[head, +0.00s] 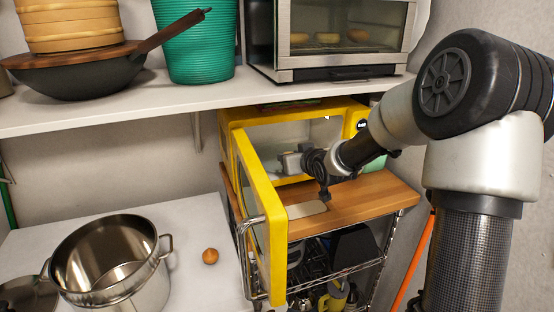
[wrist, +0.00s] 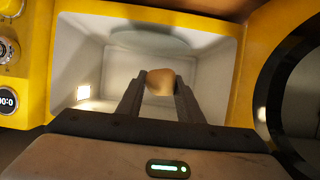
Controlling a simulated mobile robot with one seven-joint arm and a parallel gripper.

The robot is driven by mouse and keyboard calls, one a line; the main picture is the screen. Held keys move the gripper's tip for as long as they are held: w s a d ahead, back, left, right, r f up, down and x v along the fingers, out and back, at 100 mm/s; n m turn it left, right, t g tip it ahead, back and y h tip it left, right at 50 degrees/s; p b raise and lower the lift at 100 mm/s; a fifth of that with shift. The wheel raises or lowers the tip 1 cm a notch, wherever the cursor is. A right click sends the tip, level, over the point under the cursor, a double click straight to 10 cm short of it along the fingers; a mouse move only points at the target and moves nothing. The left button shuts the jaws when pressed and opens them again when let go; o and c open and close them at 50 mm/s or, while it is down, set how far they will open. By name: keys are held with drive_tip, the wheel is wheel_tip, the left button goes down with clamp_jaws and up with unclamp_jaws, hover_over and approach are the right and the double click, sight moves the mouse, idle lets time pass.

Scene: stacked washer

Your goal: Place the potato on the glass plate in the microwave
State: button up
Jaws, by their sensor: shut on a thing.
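The potato (wrist: 160,86) is a light brown lump between the two fingers of my gripper (wrist: 160,78) in the wrist view. My gripper is shut on it. The yellow microwave (head: 345,107) stands open in the head view. Its door (head: 277,230) is swung out toward the camera. My gripper's body (head: 292,163) is at the microwave's opening, and its fingers and the potato are hidden there. The wrist view looks into the white cavity. The round glass plate (wrist: 165,38) shows faintly near the top, beyond and apart from the potato as seen.
The microwave stands on a wooden-topped cart (head: 345,205). The open door borders the left of my gripper. A shelf (head: 190,104) above holds a toaster oven (head: 335,40), teal basket and wok. A pot (head: 110,262) and a small round brown item (head: 210,256) sit on the white table.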

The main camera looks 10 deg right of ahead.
drive_tip(key=p, duration=0.1)
hover_over(277, 165)
drive_tip(key=s, duration=0.2)
drive_tip(key=shift+w+f, duration=0.75)
drive_tip(key=shift+f, duration=0.15)
wheel_tip(277, 165, down, 4)
drive_tip(key=shift+s+f+p, duration=0.1)
drive_tip(key=shift+p, duration=0.4)
drive_tip(key=shift+w+f, duration=0.3)
drive_tip(key=shift+f, duration=0.2)
drive_tip(key=shift+f, duration=0.1)
drive_tip(key=shift+f, duration=0.15)
drive_tip(key=o, duration=1.2)
drive_tip(key=shift+c, duration=0.2)
